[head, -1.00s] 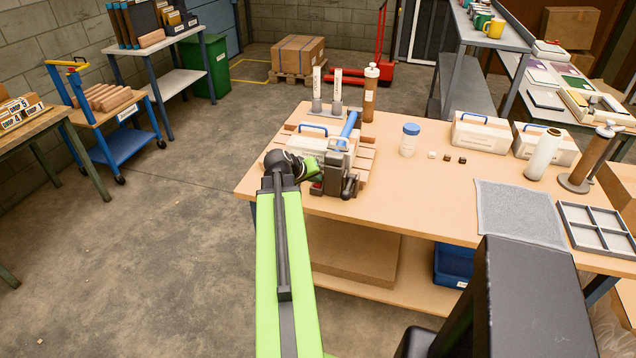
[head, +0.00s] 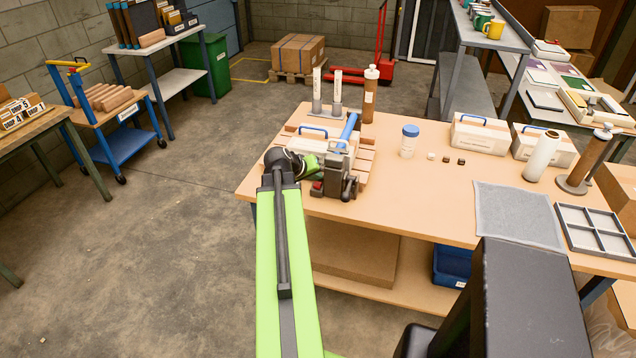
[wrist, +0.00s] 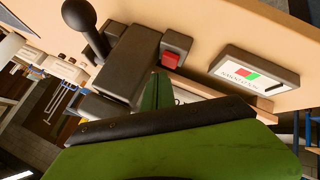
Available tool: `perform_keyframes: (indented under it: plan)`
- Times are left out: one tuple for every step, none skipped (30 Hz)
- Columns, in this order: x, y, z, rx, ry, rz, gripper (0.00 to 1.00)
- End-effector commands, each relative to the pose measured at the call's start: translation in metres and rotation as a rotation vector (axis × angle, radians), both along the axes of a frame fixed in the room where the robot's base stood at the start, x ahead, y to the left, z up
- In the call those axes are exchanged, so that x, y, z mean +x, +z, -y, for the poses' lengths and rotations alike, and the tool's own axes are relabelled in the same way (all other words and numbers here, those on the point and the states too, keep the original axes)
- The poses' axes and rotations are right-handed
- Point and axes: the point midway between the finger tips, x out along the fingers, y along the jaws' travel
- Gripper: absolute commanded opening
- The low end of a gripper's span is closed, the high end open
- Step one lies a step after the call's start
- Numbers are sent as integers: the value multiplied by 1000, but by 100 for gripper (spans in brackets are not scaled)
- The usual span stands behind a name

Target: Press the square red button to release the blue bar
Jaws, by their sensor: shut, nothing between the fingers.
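The square red button (wrist: 170,60) sits on a small dark housing beside the dark grey press (wrist: 130,62) in the wrist view. In the head view the press (head: 338,178) stands at the near left edge of the workbench, and the red button (head: 317,187) is a small spot at its left. The blue bar (head: 348,130) slants up behind the press. My gripper (wrist: 157,88) is shut and empty, its green fingertips just short of the button in the wrist view; contact cannot be made out. My gripper (head: 316,168) also shows in the head view, left of the press.
A black ball-ended lever (wrist: 80,18) rises from the press. A panel with red and green marks (wrist: 250,80) lies nearby in the wrist view. Behind the press is a case with a blue handle (head: 312,132). A blue-capped jar (head: 409,142) stands to the right.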

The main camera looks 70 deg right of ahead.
Motion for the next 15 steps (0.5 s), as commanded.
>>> perform_keyframes:
  plan:
    - [0,1,0,0,0,0,0]
    - [0,2,0,0,0,0,0]
    - [0,4,0,0,0,0,0]
    - [0,6,0,0,0,0,0]
    - [0,9,0,0,0,0,0]
    - [0,14,0,0,0,0,0]
    - [0,17,0,0,0,0,0]
    - [0,21,0,0,0,0,0]
    - [0,25,0,0,0,0,0]
    - [0,28,0,0,0,0,0]
    - [0,31,0,0,0,0,0]
    - [0,35,0,0,0,0,0]
    - [0,38,0,0,0,0,0]
    - [0,41,0,0,0,0,0]
    - [0,45,0,0,0,0,0]
